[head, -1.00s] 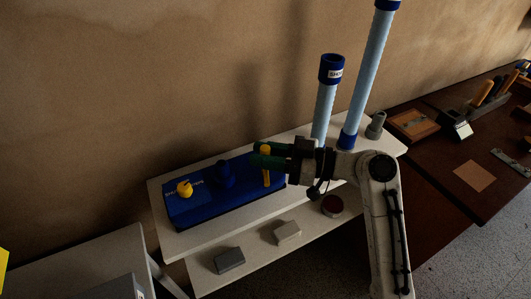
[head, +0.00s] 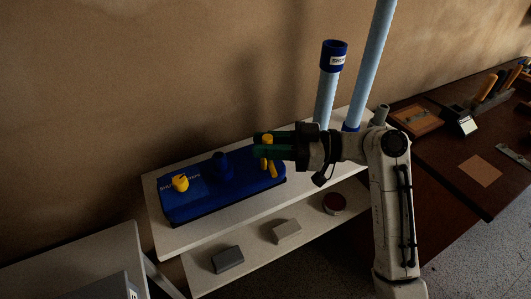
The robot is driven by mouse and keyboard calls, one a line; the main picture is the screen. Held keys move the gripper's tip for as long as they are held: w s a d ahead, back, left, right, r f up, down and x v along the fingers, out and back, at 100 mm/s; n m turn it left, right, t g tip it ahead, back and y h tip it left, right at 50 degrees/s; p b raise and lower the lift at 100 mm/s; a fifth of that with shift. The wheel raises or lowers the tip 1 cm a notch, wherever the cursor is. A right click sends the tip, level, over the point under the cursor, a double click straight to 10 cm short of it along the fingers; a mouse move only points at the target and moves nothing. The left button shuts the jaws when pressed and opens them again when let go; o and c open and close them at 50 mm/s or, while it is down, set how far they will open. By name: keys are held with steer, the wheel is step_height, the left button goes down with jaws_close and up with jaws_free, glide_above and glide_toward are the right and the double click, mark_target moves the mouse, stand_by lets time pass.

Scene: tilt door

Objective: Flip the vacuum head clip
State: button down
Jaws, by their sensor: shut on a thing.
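The blue vacuum head (head: 225,190) lies on the white upper shelf, with a blue round socket (head: 222,167) at its middle and a yellow knob (head: 181,183) at its left end. A yellow clip (head: 270,169) stands at its right end. My gripper (head: 264,151) reaches in from the right, its dark green fingers shut on the clip. Yellow shows above and below the fingers. The fingers hide the middle of the clip.
Two light-blue tubes with dark blue ends, one short (head: 327,98) and one long (head: 370,75), stand behind my arm. The lower shelf (head: 257,248) holds a dark grey block (head: 228,259), a light block (head: 287,232) and a round red-topped item (head: 334,203). A brown bench with tools (head: 465,175) is at right.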

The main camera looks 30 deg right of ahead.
steer(key=shift+d+n+g+y+b, duration=0.15)
steer(key=shift+n+g+y+b, duration=0.15)
steer(key=shift+n+g+b, duration=0.3)
steer(key=c, duration=1)
jaws_free()
steer(key=shift+c, duration=0.2)
steer(key=shift+s+d, duration=0.1)
steer(key=b+v, duration=0.1)
steer(key=v, duration=0.9)
steer(key=shift+d, duration=0.35)
